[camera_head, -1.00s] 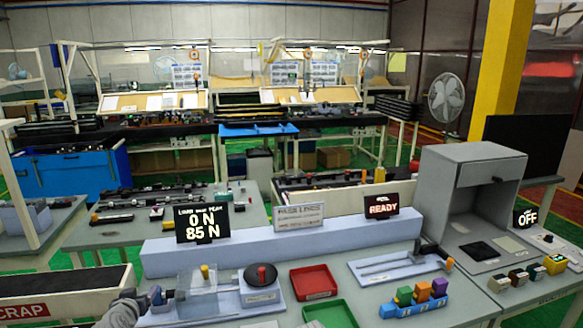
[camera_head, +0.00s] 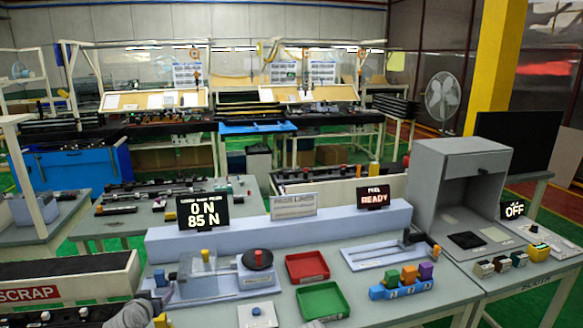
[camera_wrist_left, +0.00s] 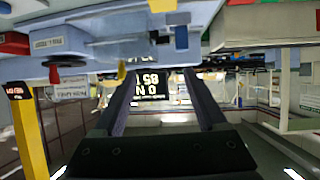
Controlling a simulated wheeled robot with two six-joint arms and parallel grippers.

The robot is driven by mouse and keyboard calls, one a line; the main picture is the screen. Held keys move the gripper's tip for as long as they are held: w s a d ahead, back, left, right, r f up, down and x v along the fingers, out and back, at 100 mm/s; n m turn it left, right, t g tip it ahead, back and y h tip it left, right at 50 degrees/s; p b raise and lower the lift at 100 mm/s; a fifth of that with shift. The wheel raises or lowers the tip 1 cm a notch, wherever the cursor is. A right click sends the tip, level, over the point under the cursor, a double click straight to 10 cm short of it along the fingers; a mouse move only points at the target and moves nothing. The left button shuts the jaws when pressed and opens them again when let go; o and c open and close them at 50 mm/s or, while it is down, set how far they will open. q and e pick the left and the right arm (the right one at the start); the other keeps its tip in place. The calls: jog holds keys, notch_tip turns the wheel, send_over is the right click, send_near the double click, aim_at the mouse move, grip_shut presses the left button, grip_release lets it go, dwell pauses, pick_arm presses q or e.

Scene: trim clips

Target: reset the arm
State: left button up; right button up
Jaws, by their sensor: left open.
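My left gripper (camera_head: 163,297) shows at the bottom left of the head view, partly cut off by its grey wrist. It is by the front left end of the bench, beside the pale blue test fixture (camera_head: 222,284). In the left wrist view, which is upside down, its two dark fingers (camera_wrist_left: 165,80) stand apart with nothing between them. The force display (camera_wrist_left: 152,85) shows in the gap behind them; in the head view the display (camera_head: 203,211) reads 0 N and 85 N. My right gripper is in neither view.
A SCRAP bin (camera_head: 70,290) stands left of the gripper. A red tray (camera_head: 307,267) and a green tray (camera_head: 322,302) lie right of the fixture. Farther right are a blue clip block (camera_head: 402,287), a slide fixture (camera_head: 385,254) and a grey booth (camera_head: 455,185).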

pick_arm(q)
jog(key=s+d+f+m+g+h+b, duration=0.1)
jog(key=s+d+f+m+g+h, duration=0.3)
jog(key=d, duration=0.6)
jog(key=s+d+f+g+b, duration=0.1)
jog(key=d+f+g+b, duration=0.1)
jog(key=d+f, duration=0.7)
jog(key=s+d+f+m+g+y+b, duration=0.1)
jog(key=s+d+g, duration=0.5)
jog(key=s+d, duration=0.6)
jog(key=s+f+y+b, duration=0.1)
jog(key=s+f+y, duration=0.1)
jog(key=s+f, duration=0.1)
jog(key=shift+s+d+m+g, duration=0.3)
jog(key=shift+s+m+g, duration=0.1)
jog(key=shift+s, duration=0.2)
jog(key=shift+f, duration=0.1)
